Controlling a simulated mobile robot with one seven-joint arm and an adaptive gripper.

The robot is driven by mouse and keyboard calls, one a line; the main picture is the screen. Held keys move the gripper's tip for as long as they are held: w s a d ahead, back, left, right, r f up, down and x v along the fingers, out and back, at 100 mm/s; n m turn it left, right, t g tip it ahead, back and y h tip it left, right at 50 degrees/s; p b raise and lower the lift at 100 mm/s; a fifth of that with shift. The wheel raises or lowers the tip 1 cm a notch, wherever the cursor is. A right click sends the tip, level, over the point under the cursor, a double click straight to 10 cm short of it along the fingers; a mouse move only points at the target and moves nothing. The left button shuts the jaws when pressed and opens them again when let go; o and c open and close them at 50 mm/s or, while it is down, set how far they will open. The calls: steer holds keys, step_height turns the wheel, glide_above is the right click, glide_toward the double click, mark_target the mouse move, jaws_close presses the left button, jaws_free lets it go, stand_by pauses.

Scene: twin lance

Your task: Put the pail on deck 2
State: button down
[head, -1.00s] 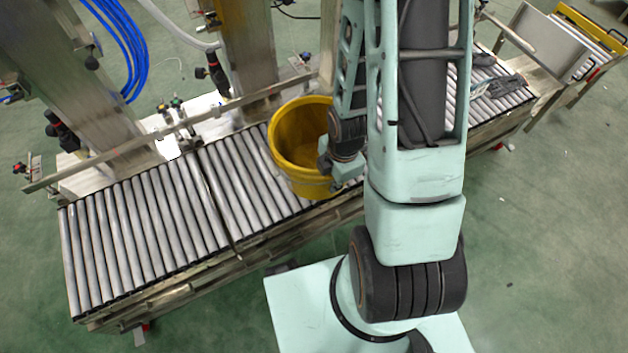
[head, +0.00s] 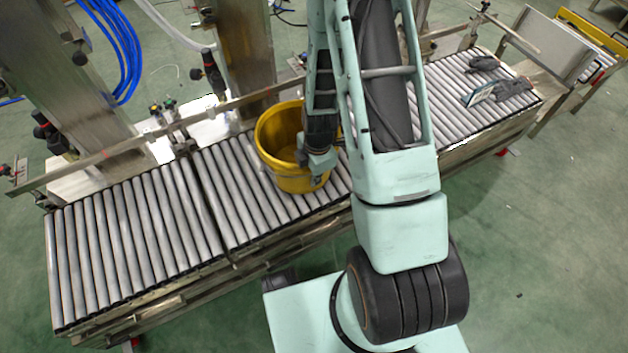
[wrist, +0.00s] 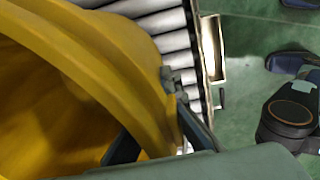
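The yellow pail (head: 272,147) stands upright on or just above the roller conveyor (head: 130,235) in the head view; I cannot tell whether its base touches the rollers. My gripper (head: 318,162) is at the pail's right front rim. In the wrist view the pail (wrist: 110,60) fills the left side. One dark finger of my gripper (wrist: 158,132) is inside the wall and the other outside, with the wall between them. The gripper looks shut on it. My arm hides part of the pail's right side and rollers behind. No label marks deck 2.
A dark seam (head: 212,205) divides the rollers left of the pail. Bare rollers lie left of it. Dark gloves and a small flat item (head: 480,95) lie on the right rollers. A metal rail (head: 150,130) and steel posts (head: 245,50) stand along the back.

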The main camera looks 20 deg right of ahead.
steer(key=shift+f, duration=0.35)
steer(key=c, duration=2.6)
jaws_free()
steer(key=o, duration=0.4)
steer(key=shift+o, duration=0.2)
step_height(320, 180, up, 12)
steer(key=s+p, duration=0.1)
steer(key=p, duration=0.3)
steer(key=shift+d, duration=0.15)
steer(key=shift+r, duration=0.1)
